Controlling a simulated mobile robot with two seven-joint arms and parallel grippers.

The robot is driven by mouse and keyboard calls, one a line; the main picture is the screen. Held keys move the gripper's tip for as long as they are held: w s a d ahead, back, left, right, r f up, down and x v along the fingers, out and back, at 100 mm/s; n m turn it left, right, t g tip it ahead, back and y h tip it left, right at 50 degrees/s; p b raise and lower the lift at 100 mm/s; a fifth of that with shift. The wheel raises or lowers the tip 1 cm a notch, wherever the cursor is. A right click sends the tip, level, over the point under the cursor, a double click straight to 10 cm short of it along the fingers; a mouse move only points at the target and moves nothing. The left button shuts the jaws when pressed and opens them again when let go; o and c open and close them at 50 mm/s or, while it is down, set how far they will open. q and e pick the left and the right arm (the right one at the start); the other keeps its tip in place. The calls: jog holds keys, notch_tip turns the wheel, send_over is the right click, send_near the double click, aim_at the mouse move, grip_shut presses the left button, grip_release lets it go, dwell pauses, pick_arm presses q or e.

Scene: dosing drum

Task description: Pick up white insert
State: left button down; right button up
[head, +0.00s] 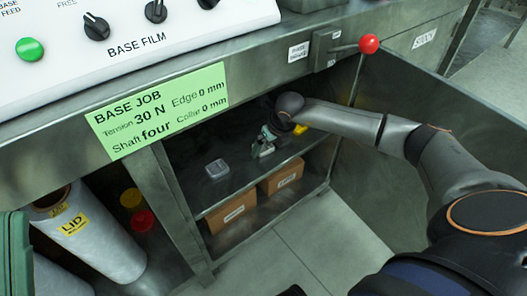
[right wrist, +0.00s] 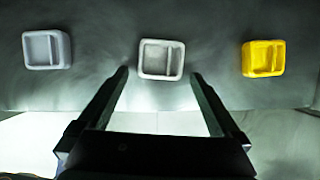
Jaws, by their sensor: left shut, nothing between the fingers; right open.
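The white insert (right wrist: 161,59) is a small squarish block with two recesses. It sits in the middle of the right wrist view, on a dark metal shelf. My right gripper (right wrist: 159,76) is open, with one fingertip to each side of the insert's near edge and a visible gap on both sides. In the head view my right gripper (head: 262,148) reaches into the cabinet, over the shelf. I cannot clearly make out the white insert there, near the gripper. My left gripper is not in view.
A grey insert (right wrist: 47,49) stands left of the white one and a yellow insert (right wrist: 263,58) right of it, both apart from the fingers. Cardboard boxes (head: 285,176) stand below the shelf (head: 236,191). The cabinet's divider (head: 176,205) and the counter edge above bound the opening.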

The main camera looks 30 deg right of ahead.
jog(key=shift+w+f, duration=0.25)
jog(key=shift+f, duration=0.35)
jog(key=c, duration=1.3)
